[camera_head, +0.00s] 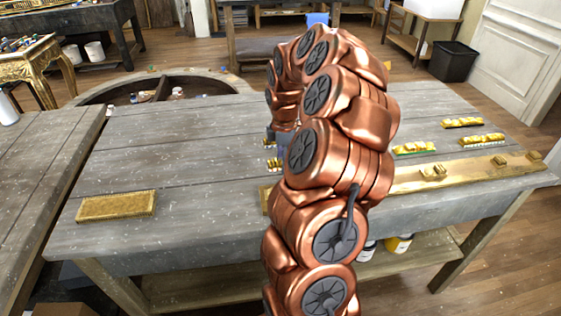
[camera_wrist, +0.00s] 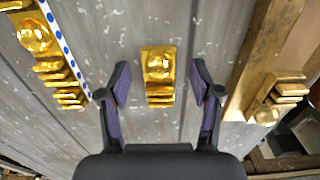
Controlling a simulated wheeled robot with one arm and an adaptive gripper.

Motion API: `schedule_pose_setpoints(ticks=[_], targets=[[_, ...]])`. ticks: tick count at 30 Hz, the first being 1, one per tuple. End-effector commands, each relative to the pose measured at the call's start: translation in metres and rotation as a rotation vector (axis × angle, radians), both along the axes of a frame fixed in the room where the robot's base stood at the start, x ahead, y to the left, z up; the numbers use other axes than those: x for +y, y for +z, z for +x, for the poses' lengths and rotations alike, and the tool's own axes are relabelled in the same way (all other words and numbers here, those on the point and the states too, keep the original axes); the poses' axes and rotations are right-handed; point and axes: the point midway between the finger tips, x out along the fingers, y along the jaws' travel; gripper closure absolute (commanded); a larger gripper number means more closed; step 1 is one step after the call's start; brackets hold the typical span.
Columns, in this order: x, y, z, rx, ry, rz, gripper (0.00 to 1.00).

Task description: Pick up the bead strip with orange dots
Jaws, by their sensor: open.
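In the wrist view a short gold piece (camera_wrist: 158,76) with a rounded bead lies on the grey table between the fingers of my gripper (camera_wrist: 158,84). The gripper is open and the fingers stand apart from it on both sides. No dots show on this piece. At the left a gold bead strip (camera_wrist: 46,52) has a white edge with blue dots. In the head view bead strips lie at the right, one gold (camera_head: 462,122), one with a pale edge (camera_head: 482,140) and one with a green edge (camera_head: 414,148). I cannot make out orange dots on any strip.
A long gold board (camera_head: 470,171) with small gold pieces runs along the front right of the table (camera_head: 180,165). A gold block (camera_head: 117,206) lies at the front left. My copper arm hides the table's middle. The table's left half is mostly clear.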

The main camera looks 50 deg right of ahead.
Motion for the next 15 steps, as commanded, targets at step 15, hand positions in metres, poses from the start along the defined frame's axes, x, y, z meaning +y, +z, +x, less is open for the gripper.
schedule_pose_setpoints(ticks=[15], targets=[[-0.0001,0.0000,0.0002,-0.001,0.000,-0.001,0.73]])
